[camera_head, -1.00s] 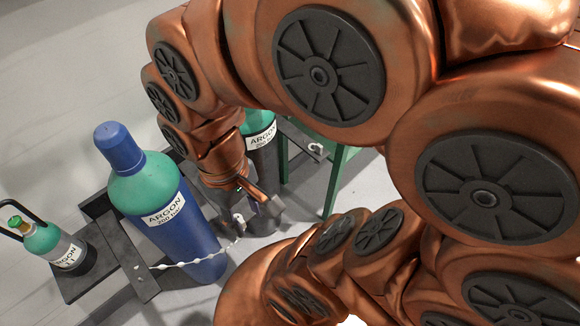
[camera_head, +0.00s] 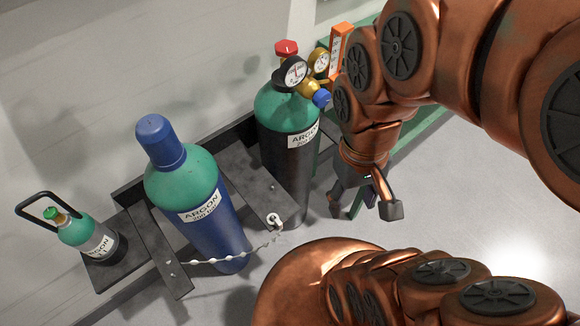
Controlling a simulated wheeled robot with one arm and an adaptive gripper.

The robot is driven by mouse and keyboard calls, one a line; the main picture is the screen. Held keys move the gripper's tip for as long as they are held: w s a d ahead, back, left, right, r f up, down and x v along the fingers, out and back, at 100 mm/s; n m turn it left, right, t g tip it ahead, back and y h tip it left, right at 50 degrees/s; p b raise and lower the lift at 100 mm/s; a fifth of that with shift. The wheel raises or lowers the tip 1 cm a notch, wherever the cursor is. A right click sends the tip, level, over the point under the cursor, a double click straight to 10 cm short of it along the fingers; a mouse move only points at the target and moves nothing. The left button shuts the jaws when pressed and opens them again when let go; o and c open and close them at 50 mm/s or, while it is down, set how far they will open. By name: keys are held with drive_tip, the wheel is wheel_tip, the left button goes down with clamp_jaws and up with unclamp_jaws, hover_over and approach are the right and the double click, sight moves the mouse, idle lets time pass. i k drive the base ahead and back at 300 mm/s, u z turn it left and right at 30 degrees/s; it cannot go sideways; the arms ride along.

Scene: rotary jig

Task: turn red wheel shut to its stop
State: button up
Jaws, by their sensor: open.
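The red wheel (camera_head: 286,48) sits on top of the dark cylinder with a green shoulder (camera_head: 285,110), at the upper middle of the head view. Two round gauges, one dark-rimmed (camera_head: 292,73) and one brass (camera_head: 319,61), and a blue knob (camera_head: 321,98) sit beside it on the regulator. My gripper (camera_head: 372,203) is to the right of and below the wheel, pointing down, apart from the cylinder. Its fingers are spread and nothing is between them. How far the wheel is turned cannot be told.
A blue cylinder with a cap (camera_head: 212,210) stands left of the dark one, with a white chain (camera_head: 215,261) in front. A small handled cylinder (camera_head: 85,237) stands far left. An orange upright piece (camera_head: 340,50) is right of the gauges. Open floor lies at right.

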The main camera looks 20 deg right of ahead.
sight(285, 48)
drive_tip(key=z, duration=0.45)
drive_tip(key=i, duration=0.5)
drive_tip(key=u, duration=1.85)
